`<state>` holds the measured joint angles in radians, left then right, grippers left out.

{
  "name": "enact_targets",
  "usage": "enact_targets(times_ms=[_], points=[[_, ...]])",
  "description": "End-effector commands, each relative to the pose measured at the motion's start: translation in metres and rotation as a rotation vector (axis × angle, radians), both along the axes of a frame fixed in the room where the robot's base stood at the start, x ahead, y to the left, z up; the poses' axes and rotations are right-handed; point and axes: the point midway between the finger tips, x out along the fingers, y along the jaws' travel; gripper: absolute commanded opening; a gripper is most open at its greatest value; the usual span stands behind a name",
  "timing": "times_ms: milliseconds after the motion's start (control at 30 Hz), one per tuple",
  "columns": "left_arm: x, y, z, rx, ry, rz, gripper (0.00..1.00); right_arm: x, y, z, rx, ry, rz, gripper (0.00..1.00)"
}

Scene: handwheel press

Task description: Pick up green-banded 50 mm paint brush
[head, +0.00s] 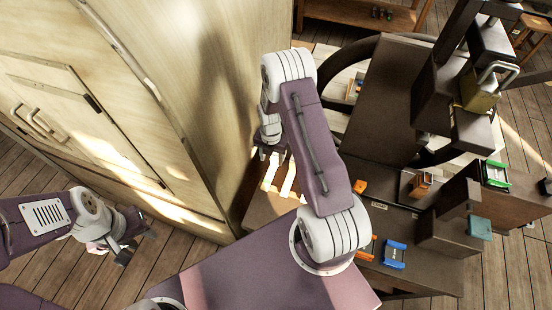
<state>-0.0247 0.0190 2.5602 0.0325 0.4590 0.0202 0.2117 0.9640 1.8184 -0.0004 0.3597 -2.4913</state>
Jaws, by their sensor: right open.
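I cannot make out a paint brush for certain. A small bright green item (497,174) lies on the dark block at the far right; it is too small to tell whether it is the green-banded brush. My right gripper (272,155) hangs below the raised wrist, beside the pale cabinet and left of the bench, far from the green item. It is open, partly hidden by my arm, and I see nothing in it. My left gripper (138,246) is low at the left, in front of the cabinet over the wood floor. Its fingers are apart and empty.
The dark press (385,100) with its large handwheel (345,55) fills the right side. A blue item (394,254), an orange item (360,187) and a teal block (480,228) lie around its base. The tall pale cabinet (190,80) stands close on the left.

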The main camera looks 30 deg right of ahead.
Motion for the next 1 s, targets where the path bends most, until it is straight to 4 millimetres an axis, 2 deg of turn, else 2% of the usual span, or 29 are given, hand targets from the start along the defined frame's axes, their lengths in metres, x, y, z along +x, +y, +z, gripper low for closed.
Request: enact_targets(times_ms=[100, 267, 433, 533, 800, 1000], points=[[0.0, 0.0, 0.004, 0.0, 0.0, 0.0, 0.36, 0.0, 0.0, -0.013, 0.0, 0.001, -0.001, 0.53], [0.0, 0.0, 0.006, 0.0, 0.0, 0.0, 0.36, -0.001, 0.0, -0.019, 0.0, 0.001, -0.002, 0.53], [0.0, 0.0, 0.018, 0.0, 0.0, 0.0, 0.36, -0.003, 0.001, -0.047, 0.001, 0.003, -0.002, 0.53], [0.0, 0.0, 0.018, 0.0, 0.0, 0.0, 0.36, -0.002, 0.0, -0.062, -0.001, 0.001, -0.002, 0.53], [0.0, 0.0, 0.017, 0.0, 0.0, 0.0, 0.36, -0.001, 0.0, -0.068, -0.001, -0.001, -0.003, 0.53], [0.0, 0.0, 0.017, 0.0, 0.0, 0.0, 0.36, -0.001, 0.0, -0.068, -0.001, -0.001, -0.003, 0.0]])
